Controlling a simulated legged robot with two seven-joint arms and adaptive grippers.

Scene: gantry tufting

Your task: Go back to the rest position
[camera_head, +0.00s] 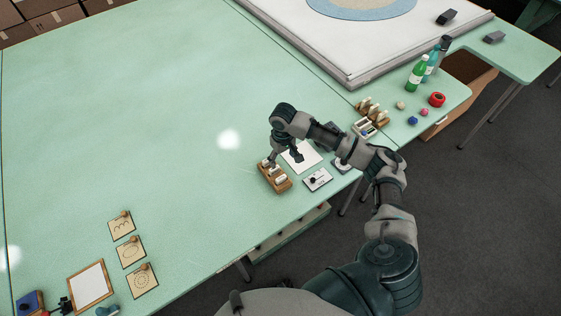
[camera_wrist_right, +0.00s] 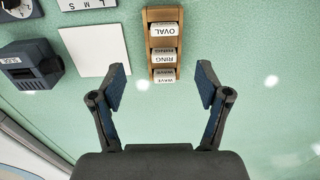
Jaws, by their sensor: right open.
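My right gripper (camera_wrist_right: 162,88) is open and empty in the right wrist view, its two fingers spread apart. A wooden rack (camera_wrist_right: 147,28) lies ahead of the fingers and holds white blocks marked OVAL, RING and WAVE (camera_wrist_right: 164,76). In the head view the right gripper (camera_head: 272,160) is above the far end of the same rack (camera_head: 275,184) on the green table. From this view I cannot tell whether it touches the rack. My left gripper does not show in the head view.
A white square (camera_head: 302,157) and a small device (camera_head: 317,180) lie beside the rack. Bottles (camera_head: 416,76) and small balls stand at the right. Pattern cards (camera_head: 131,252) and a framed board (camera_head: 90,285) lie at lower left. The middle of the table (camera_head: 140,120) is clear.

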